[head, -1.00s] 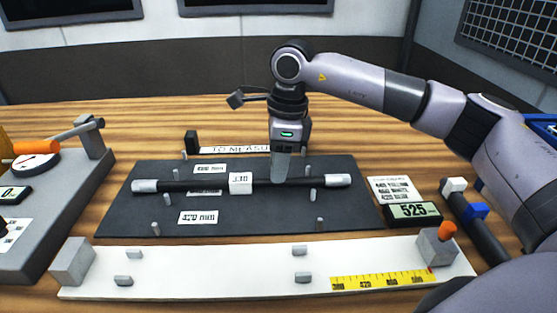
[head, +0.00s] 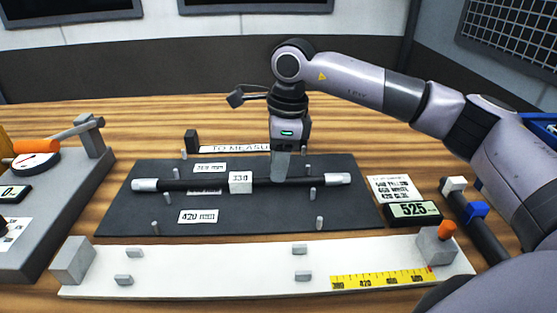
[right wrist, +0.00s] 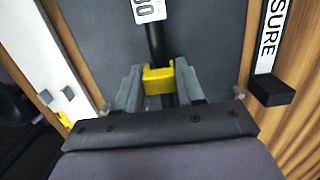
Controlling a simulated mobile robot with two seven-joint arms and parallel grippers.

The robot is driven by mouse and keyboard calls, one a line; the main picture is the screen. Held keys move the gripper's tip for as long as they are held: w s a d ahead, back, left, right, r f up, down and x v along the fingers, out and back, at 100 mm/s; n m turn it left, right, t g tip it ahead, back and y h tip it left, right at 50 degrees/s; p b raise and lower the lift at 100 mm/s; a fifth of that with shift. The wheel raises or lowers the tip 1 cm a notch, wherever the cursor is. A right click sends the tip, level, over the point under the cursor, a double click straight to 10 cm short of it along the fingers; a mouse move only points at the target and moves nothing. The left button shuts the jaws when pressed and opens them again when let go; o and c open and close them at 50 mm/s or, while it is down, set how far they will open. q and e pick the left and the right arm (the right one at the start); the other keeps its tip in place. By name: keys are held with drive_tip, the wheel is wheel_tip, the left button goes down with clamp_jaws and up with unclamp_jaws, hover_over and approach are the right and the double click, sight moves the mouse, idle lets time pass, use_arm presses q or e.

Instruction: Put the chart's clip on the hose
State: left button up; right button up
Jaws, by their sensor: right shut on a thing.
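The black hose (head: 210,185) with pale ends lies across the dark mat. It also shows in the right wrist view (right wrist: 155,45). My right gripper (head: 280,178) points down over the hose, right of its white tag (head: 240,183). In the right wrist view its fingers (right wrist: 158,88) are shut on a yellow clip (right wrist: 158,77). The clip lies over the hose's line; I cannot tell whether it is seated around it. The chart (head: 395,188) is a small white card on the right, with blurred lines naming colours. My left gripper is not in view.
A white clip (head: 455,184) and a blue clip (head: 476,210) sit on a dark bar at the right. A display (head: 412,212) reads 525. Short pegs stand on the dark mat (head: 280,220). A white board (head: 210,268) with a yellow scale (head: 382,279) lies in front.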

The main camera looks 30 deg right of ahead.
drive_tip(key=shift+f+b, duration=0.95)
drive_tip(key=shift+f, duration=0.35)
idle(0.9)
drive_tip(key=o, duration=0.9)
drive_tip(key=shift+r+p, duration=2.5)
drive_tip(key=shift+r, duration=1.05)
drive_tip(key=shift+f, duration=0.1)
